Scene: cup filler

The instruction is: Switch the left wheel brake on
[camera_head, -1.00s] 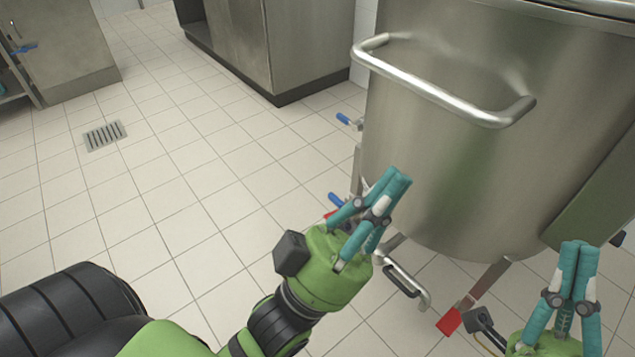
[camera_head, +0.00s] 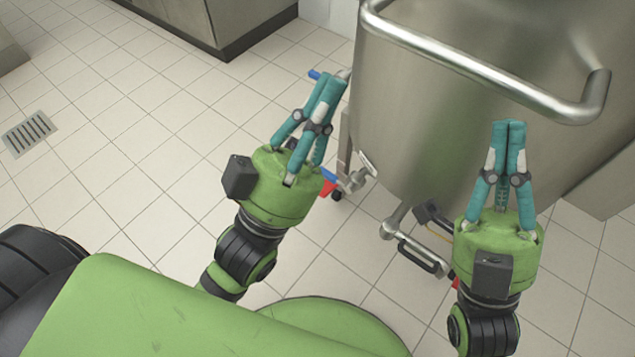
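A large steel tank (camera_head: 420,120) stands at the upper right. Low at its left side, a small red pedal (camera_head: 327,188) shows beside a dark caster; it looks like the left wheel brake and is partly hidden by my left gripper. Another red piece (camera_head: 456,282) shows low beside my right gripper, mostly hidden. My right gripper (camera_head: 508,126) is shut and empty in front of the tank. I cannot tell the brake's setting.
A bent steel handle (camera_head: 480,70) juts from the tank. A drain grate (camera_head: 28,133) lies in the clear tiled floor at left.

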